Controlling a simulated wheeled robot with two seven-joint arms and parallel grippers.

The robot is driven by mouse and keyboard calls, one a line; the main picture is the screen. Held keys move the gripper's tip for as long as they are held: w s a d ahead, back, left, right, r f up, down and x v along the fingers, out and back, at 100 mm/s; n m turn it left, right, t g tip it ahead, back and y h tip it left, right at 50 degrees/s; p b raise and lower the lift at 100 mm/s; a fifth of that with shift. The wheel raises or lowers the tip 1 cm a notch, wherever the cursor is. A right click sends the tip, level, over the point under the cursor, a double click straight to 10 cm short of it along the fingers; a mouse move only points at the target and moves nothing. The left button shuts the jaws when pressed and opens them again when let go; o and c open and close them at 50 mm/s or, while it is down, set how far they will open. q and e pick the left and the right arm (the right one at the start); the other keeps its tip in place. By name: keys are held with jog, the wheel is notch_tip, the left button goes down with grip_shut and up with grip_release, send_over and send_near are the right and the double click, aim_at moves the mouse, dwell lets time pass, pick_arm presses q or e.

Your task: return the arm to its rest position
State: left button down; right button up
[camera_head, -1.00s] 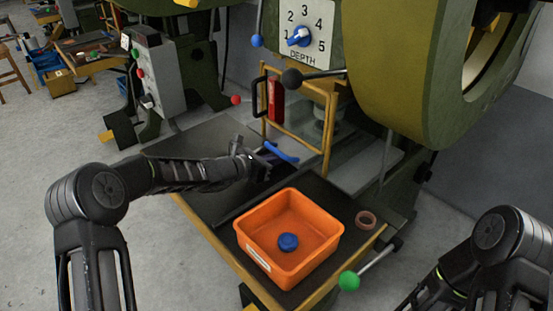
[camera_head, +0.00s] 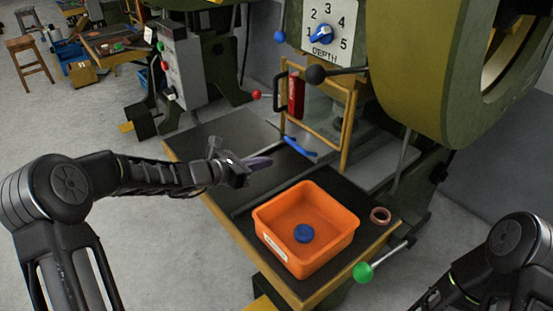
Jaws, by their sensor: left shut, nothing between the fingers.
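My left arm comes in from the left. Its gripper (camera_head: 258,162) is shut and empty above the dark table top, to the upper left of the orange bin. My right arm (camera_head: 500,255) shows at the lower right, but its gripper is out of the picture.
A blue bar (camera_head: 299,147) is by the yellow-framed guard (camera_head: 348,130). A green-knobbed lever (camera_head: 364,272) juts out in front.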

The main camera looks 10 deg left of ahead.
pick_arm(q)
jog(key=shift+s+a+r, duration=0.15)
jog(key=shift+s+a, duration=0.2)
jog(key=shift+s, duration=0.05)
